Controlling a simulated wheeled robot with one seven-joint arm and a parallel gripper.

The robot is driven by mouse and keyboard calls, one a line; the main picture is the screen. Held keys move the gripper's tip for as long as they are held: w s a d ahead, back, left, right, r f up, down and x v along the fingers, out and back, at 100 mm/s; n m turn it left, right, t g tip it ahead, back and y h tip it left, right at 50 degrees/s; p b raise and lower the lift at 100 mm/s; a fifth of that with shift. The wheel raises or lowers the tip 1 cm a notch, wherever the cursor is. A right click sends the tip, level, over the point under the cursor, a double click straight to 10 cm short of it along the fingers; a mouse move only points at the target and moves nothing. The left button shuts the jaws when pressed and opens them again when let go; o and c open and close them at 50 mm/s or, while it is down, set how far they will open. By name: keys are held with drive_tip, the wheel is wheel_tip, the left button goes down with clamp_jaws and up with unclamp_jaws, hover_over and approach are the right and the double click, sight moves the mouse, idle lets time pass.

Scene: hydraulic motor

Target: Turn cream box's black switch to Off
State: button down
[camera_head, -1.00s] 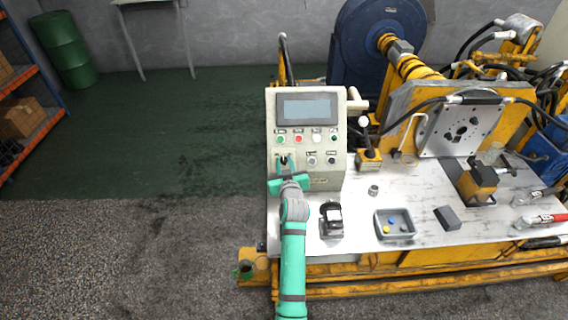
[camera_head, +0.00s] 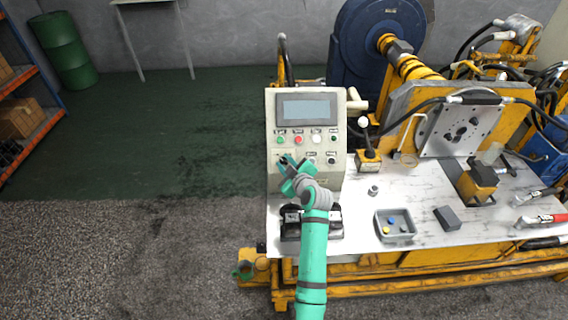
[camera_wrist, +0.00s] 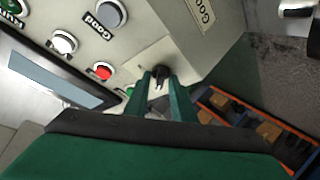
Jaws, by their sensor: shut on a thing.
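The cream box (camera_head: 337,178) stands at the left end of the table, with a display and rows of buttons on its front. My gripper (camera_head: 288,164) is at the lower left of that front, and its green fingers cover the black switch in the head view. In the wrist view, the black switch (camera_wrist: 159,71) shows on a pale plate, between the tips of my gripper (camera_wrist: 159,82). The fingers are shut on it. The direction the switch points and its labels cannot be read.
Green, red and white buttons (camera_head: 298,140) sit just above my gripper. A black device (camera_head: 333,223) lies on the table (camera_head: 350,246) behind my arm. A grey tray (camera_head: 410,237) with small coloured pieces and a dark block (camera_head: 447,218) are to the right.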

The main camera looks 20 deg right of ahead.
drive_tip(key=shift+s+d+f, duration=0.1)
idle(0.3)
drive_tip(key=c, duration=1.8)
unclamp_jaws()
drive_tip(key=shift+s, duration=0.1)
drive_tip(key=v, duration=1)
drive_tip(key=shift+s, duration=0.25)
drive_tip(key=shift+s, duration=0.1)
